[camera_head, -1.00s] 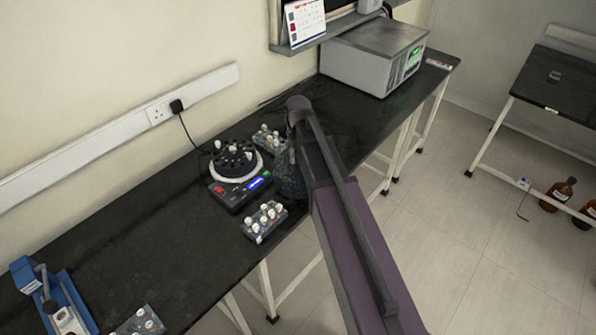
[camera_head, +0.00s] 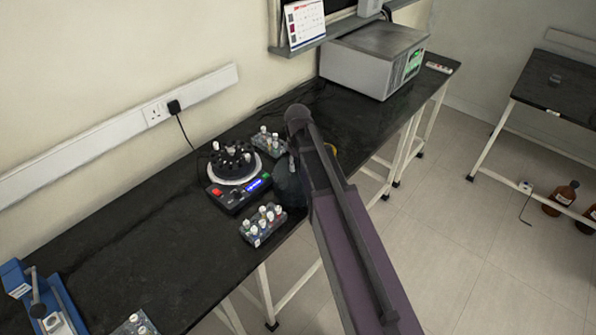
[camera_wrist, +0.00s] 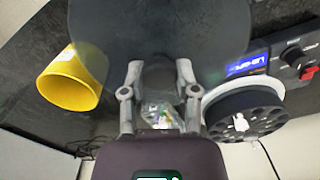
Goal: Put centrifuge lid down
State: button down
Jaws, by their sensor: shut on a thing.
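The centrifuge lid (camera_wrist: 163,30) is a dark, see-through round dome. My gripper (camera_wrist: 160,75) is shut on it in the wrist view. In the head view the lid (camera_head: 289,184) shows just left of my arm, close to the centrifuge's right side. I cannot tell whether it touches the bench. The centrifuge (camera_head: 236,174) stands uncovered on the black bench, with its dark rotor and tubes bare and its blue display lit. It also shows at the right of the wrist view (camera_wrist: 236,112). In the head view my arm hides my fingers.
A tube rack (camera_head: 263,224) stands in front of the centrifuge, and another (camera_head: 268,144) behind it. A yellow cup (camera_wrist: 68,82) is near the lid; its edge shows behind my arm. A grey box-shaped instrument (camera_head: 373,62) stands farther back. The bench left of the centrifuge is clear.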

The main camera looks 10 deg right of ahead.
jog(key=shift+f+b, duration=0.35)
jog(key=shift+f, duration=0.3)
jog(key=shift+f, duration=0.1)
jog(key=shift+c, duration=1.8)
grip_release()
jog(key=shift+r, duration=0.2)
notch_tip(320, 180, up, 12)
jog(key=p, duration=1.2)
jog(key=s+m, duration=0.2)
jog(key=s, duration=1.4)
jog(key=shift+s+m, duration=0.15)
jog(key=shift+m, duration=0.15)
jog(key=shift+o, duration=0.3)
jog(key=shift+d, duration=0.1)
